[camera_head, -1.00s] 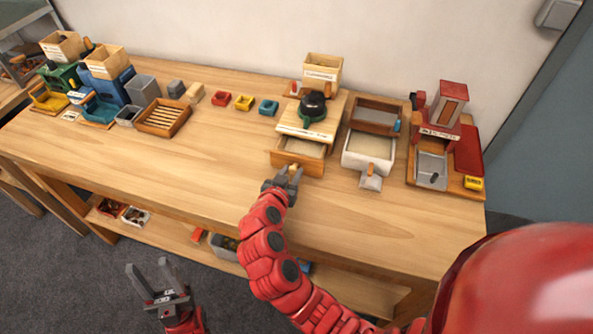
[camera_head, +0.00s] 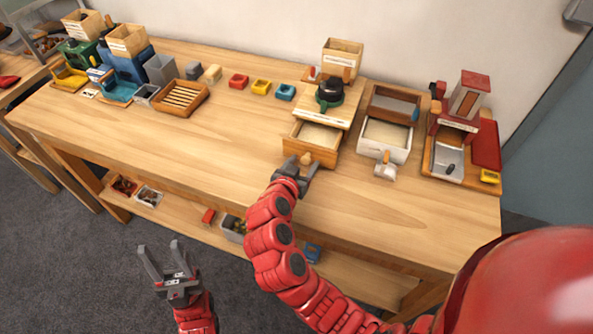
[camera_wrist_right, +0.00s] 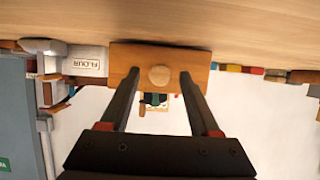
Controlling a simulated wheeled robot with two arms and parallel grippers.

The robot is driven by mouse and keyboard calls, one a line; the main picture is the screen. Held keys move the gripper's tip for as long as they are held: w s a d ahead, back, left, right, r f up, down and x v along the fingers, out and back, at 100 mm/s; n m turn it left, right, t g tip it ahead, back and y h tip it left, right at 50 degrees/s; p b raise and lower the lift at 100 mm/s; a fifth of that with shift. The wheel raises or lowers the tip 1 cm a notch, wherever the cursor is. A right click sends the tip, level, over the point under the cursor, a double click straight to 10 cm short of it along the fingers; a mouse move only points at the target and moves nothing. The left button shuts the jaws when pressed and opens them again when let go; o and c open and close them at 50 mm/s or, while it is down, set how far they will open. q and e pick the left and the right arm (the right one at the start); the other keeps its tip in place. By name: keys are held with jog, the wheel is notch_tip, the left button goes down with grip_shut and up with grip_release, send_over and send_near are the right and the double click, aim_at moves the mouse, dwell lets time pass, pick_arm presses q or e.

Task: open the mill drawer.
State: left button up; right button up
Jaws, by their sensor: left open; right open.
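The wooden mill (camera_head: 317,108), with a dark green and black grinder on its top, stands on the workbench. Its drawer (camera_head: 298,146) sticks out at the front, and its pale inside shows from above. The round wooden knob (camera_head: 306,158) is on the drawer front; it also shows in the right wrist view (camera_wrist_right: 159,76). My right gripper (camera_head: 302,167) is open at the drawer front, a finger on each side of the knob. Whether the fingers touch the knob is unclear. My left gripper (camera_head: 160,247) is open and empty, low in front of the bench.
A red machine (camera_head: 462,115) is further right. Small coloured blocks and a slatted wooden tray (camera_head: 180,98) lie to the left. The bench (camera_head: 220,140) in front is clear.

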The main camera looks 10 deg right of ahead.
jog(key=b+v, duration=0.1)
jog(key=v, duration=0.7)
jog(key=shift+s+a+b, duration=0.15)
jog(key=shift+a+b, duration=0.1)
jog(key=shift+b, duration=0.15)
jog(key=p+v, duration=0.1)
jog(key=v, duration=0.7)
jog(key=shift+s+r, duration=0.2)
jog(key=shift+s, duration=0.1)
jog(key=shift+a, duration=0.15)
